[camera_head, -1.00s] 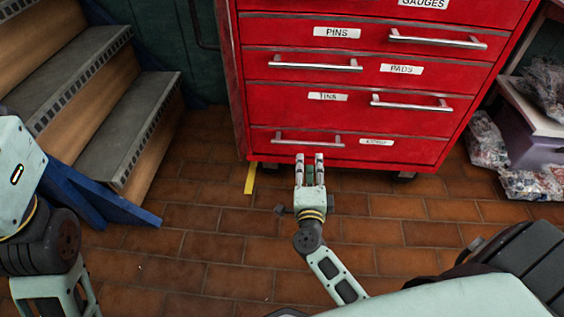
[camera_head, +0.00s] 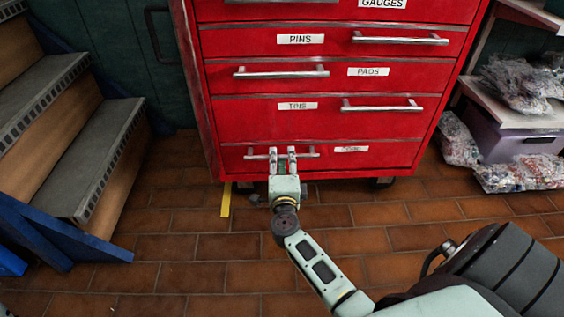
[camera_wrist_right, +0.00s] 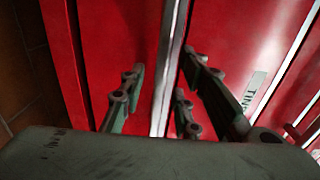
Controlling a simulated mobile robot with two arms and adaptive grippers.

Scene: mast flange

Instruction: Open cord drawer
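The red cabinet's bottom drawer (camera_head: 385,158) is closed, its front level with the fronts above. Its small white label (camera_head: 351,149) is too blurred to read surely. Its silver bar handle (camera_head: 312,155) runs level across the left half of the front. My right gripper (camera_head: 283,153) is at this handle, fingers pointing to the drawer front. In the right wrist view the bar (camera_wrist_right: 164,95) runs between the spread fingers of the gripper (camera_wrist_right: 168,95). The fingers look apart from the bar; contact cannot be made out. My left gripper is not in view.
Drawers labelled TINS (camera_head: 297,105), PADS (camera_head: 368,72) and PINS (camera_head: 300,39) are above, all closed. Wooden steps (camera_head: 95,150) with a blue frame stand left. A purple bin (camera_head: 505,138) and bagged goods (camera_head: 535,172) stand right. The brick floor (camera_head: 200,270) before the cabinet is mostly clear.

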